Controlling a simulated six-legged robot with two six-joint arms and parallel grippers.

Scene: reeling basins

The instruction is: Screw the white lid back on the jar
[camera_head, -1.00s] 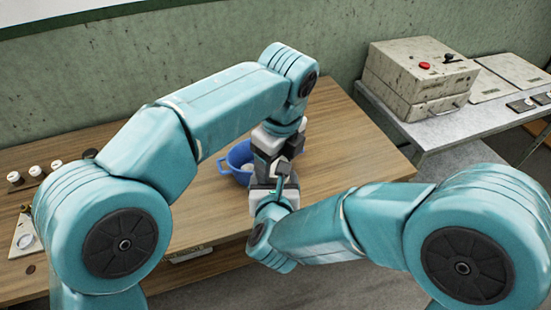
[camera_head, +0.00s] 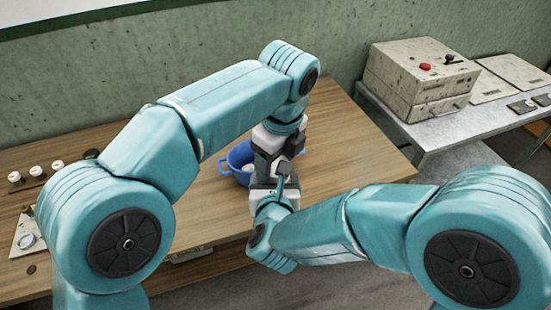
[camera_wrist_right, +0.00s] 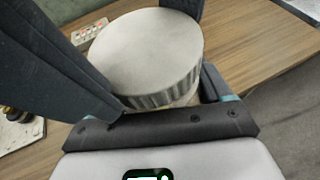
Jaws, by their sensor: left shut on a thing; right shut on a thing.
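The round white lid (camera_wrist_right: 147,52) with a ribbed edge fills the middle of the right wrist view. It sits at the top of the jar, whose pale yellowish body (camera_wrist_right: 186,98) shows only as a sliver under the rim. My left gripper (camera_head: 270,168) reaches down from above, its dark fingers on either side of the lid, shut on it. My right gripper (camera_head: 274,188) comes in from the side, lower, and is shut on the jar.
White knobs (camera_head: 36,171) are at the left. A metal side table bears a grey box (camera_head: 408,85). The table's right part is clear.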

